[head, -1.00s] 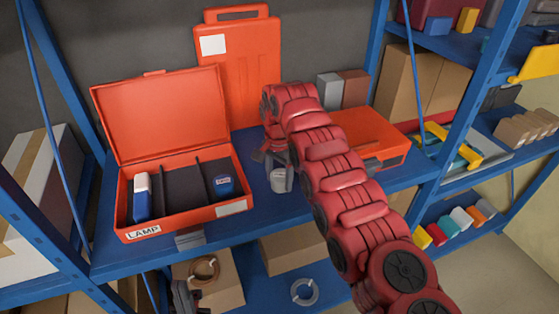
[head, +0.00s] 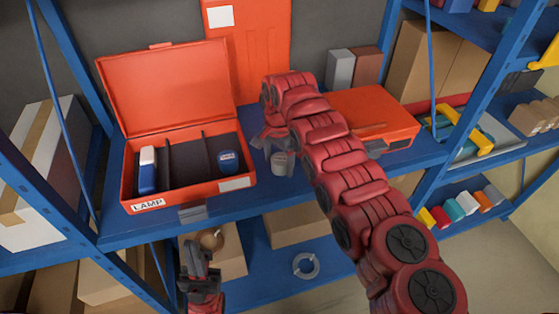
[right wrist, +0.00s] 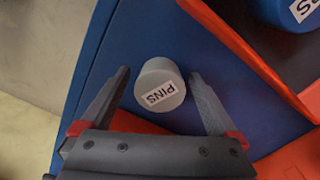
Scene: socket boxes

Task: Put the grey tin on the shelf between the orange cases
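The grey tin (head: 279,165), labelled PINS, stands upright on the blue shelf (head: 262,205) between the open orange case (head: 188,192) on the left and the closed orange case (head: 372,112) on the right. It also shows in the right wrist view (right wrist: 160,86). My right gripper (right wrist: 160,73) is open around the tin, with a gap between each finger and its side. In the head view the right gripper (head: 277,150) is partly hidden by my arm. My left gripper (head: 197,252) is low in front of the shelf edge, away from the tin; its finger opening is unclear.
The open case, marked LAMP, holds a blue-and-white item (head: 147,170) and a blue round item (head: 229,161). A tall orange case (head: 250,50) stands behind. A grey and a brown box (head: 367,66) are at the back. Bare shelf lies in front of the tin.

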